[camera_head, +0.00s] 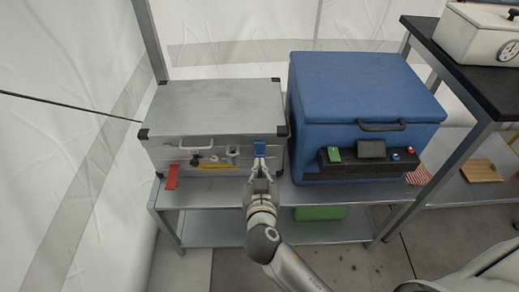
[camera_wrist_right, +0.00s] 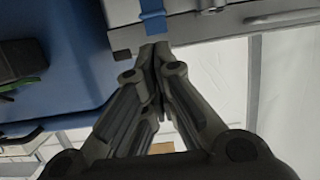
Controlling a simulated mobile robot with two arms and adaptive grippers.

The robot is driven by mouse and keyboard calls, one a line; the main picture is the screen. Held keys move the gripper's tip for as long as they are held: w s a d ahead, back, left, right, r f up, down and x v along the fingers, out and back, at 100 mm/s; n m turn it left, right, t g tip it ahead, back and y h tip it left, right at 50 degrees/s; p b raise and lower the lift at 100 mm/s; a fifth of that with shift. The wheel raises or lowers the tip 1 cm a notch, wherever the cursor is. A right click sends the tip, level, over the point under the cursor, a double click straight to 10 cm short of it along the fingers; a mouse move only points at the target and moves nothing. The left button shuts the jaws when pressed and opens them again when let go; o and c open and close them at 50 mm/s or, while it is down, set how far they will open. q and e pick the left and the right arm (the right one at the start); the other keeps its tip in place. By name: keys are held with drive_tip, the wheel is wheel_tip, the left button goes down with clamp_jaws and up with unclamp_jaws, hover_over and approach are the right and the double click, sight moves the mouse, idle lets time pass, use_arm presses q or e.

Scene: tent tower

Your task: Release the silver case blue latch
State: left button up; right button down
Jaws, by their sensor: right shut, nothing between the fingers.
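The silver case (camera_head: 213,108) stands closed on a metal shelf, with black corner pieces and a front handle. Its blue latch (camera_head: 260,149) is on the right part of the front. In the right wrist view the blue latch (camera_wrist_right: 152,14) shows as a strap at the top. My right gripper (camera_head: 259,166) is just in front of and below the latch, its fingers shut and empty. In the right wrist view the shut fingertips (camera_wrist_right: 154,50) point up at the latch; whether they touch it I cannot tell. My left gripper is not in view.
A red latch (camera_head: 172,177) hangs down at the case's left front. A blue cooler box (camera_head: 365,90) with a dark control panel stands close on the right. The metal shelf (camera_head: 200,190) has a narrow free strip in front. A black table (camera_head: 470,65) is farther right.

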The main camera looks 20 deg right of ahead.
sight(259, 144)
drive_tip(key=x, duration=0.8)
drive_tip(key=shift+w+d+f, duration=0.15)
drive_tip(key=shift+w+f, duration=0.05)
drive_tip(key=shift+w, duration=0.15)
drive_tip(key=shift+w+d+f, duration=0.15)
drive_tip(key=shift+w, duration=0.4)
drive_tip(key=shift+f, duration=0.1)
